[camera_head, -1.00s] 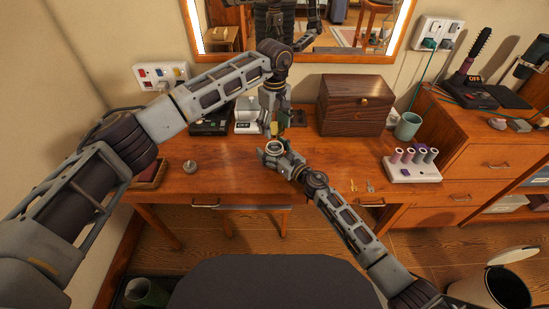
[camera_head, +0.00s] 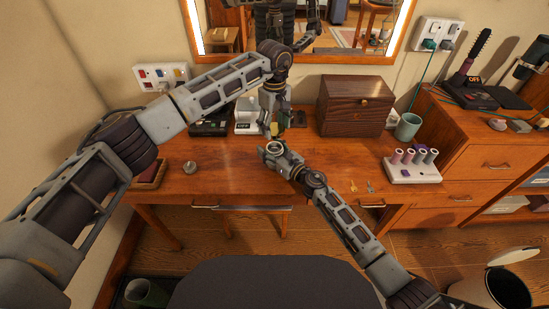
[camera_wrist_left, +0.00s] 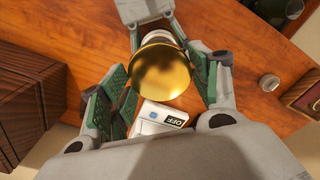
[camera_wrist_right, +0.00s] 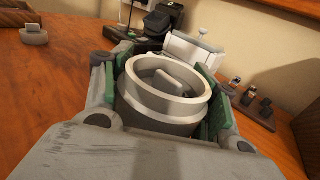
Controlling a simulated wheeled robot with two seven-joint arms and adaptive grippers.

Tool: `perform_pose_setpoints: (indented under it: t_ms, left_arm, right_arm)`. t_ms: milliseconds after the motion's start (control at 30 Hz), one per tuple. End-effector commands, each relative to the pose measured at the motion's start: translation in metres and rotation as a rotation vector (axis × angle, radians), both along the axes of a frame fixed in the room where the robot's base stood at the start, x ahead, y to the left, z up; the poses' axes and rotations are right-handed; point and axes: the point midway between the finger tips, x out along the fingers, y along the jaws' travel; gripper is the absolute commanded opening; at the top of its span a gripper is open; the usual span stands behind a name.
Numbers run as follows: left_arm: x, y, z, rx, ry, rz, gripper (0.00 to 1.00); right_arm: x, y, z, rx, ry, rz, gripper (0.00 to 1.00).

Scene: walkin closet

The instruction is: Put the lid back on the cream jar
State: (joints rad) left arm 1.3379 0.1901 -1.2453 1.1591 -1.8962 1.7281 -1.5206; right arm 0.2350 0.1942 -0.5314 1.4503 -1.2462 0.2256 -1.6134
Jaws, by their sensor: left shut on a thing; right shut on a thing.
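The gold, round lid (camera_wrist_left: 163,70) is between the green pads of my left gripper (camera_wrist_left: 160,88), which is shut on it. In the head view my left gripper (camera_head: 272,126) points down with the lid just above the jar. The open cream jar (camera_wrist_right: 165,95) is pale grey with a raised rim and is held upright in my right gripper (camera_wrist_right: 160,100), shut around its sides. The jar's mouth (camera_head: 275,148) also shows in the head view. The lid is apart from the jar in that view. In the left wrist view the lid hides most of the jar.
A wooden box (camera_head: 355,106), green cup (camera_head: 408,126) and white holder with several tubes (camera_head: 413,168) stand on the right of the desk. A small round grey object (camera_head: 189,168) and a tray (camera_head: 151,174) lie left. A white device (camera_head: 247,117) stands behind the grippers.

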Motion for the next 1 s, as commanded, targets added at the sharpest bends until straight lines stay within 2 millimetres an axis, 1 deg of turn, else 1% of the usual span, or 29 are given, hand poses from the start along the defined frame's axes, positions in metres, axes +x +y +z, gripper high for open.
perform_pose_setpoints:
  t_ms: [167, 600, 700, 1000]
  left_arm:
    - [0.000, 0.000, -0.008, 0.001, 0.001, 0.000, 0.46]
    - [0.000, 0.000, -0.046, 0.002, 0.001, 0.001, 0.46]
    - [0.000, 0.000, -0.049, 0.001, 0.000, 0.001, 0.46]
    - [0.000, 0.000, -0.049, 0.001, 0.000, 0.000, 0.46]
  right_arm:
    - [0.000, 0.000, 0.000, 0.001, 0.001, -0.001, 0.16]
    - [0.000, -0.001, 0.000, 0.001, 0.001, -0.001, 0.16]
    - [0.000, -0.001, 0.000, 0.001, 0.001, -0.001, 0.16]
    - [0.000, -0.001, 0.000, 0.000, 0.000, -0.001, 0.16]
